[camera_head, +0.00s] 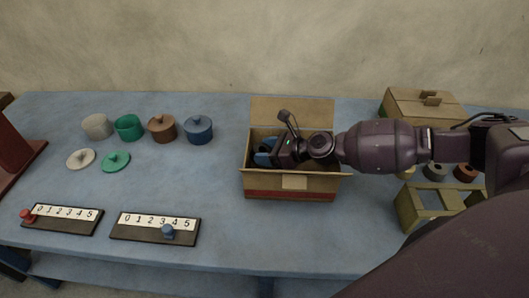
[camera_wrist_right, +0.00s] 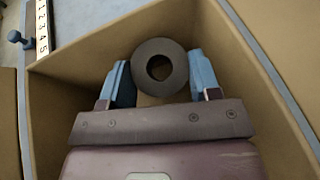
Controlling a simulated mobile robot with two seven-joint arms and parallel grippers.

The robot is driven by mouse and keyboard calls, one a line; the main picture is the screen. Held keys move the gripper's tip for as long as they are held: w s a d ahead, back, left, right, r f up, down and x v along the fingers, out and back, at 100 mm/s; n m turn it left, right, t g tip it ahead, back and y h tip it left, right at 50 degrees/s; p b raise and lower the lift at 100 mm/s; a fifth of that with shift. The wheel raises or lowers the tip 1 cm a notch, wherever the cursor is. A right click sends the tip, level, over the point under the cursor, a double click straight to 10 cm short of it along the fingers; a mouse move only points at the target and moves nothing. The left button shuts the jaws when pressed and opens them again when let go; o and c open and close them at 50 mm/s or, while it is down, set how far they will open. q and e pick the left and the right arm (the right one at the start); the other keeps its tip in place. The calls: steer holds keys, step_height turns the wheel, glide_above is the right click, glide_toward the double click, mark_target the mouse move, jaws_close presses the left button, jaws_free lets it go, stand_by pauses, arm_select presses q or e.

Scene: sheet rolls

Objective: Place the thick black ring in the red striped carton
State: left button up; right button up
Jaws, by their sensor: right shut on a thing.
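The red striped carton (camera_head: 265,180) stands open on the blue table, its flaps folded out and a red band along its lower front. My right gripper (camera_head: 264,153) reaches down into it from the right. In the right wrist view the thick black ring (camera_wrist_right: 160,50) sits between the two blue fingertips of the right gripper (camera_wrist_right: 160,80), inside the carton's walls (camera_wrist_right: 240,60). The gripper is shut on the ring. Whether the ring touches the carton's floor I cannot tell. In the head view the ring is hidden by the gripper and carton. My left gripper is out of view.
Several round pots, including a blue one (camera_head: 199,131), and two lids, one green (camera_head: 116,161), stand at the left. Two number boards (camera_head: 155,228) lie in front. A closed carton (camera_head: 420,105) and a yellowish open frame (camera_head: 410,210) are at the right. The table centre-left is clear.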

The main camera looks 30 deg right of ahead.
steer(key=shift+w, duration=0.15)
steer(key=o, duration=1.4)
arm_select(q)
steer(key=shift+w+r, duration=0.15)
arm_select(e)
steer(key=shift+d+r, duration=0.1)
steer(key=p+v, duration=0.1)
steer(key=v, duration=0.4)
steer(key=shift+s+d+r, duration=0.15)
steer(key=shift+s, duration=0.25)
steer(key=shift+s+d+r+p, duration=0.2)
steer(key=shift+s+d+p, duration=0.15)
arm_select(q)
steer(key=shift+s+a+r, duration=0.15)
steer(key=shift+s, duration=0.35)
arm_select(e)
steer(key=shift+s+d+r, duration=0.1)
steer(key=shift+s+d, duration=0.05)
steer(key=shift+s, duration=0.05)
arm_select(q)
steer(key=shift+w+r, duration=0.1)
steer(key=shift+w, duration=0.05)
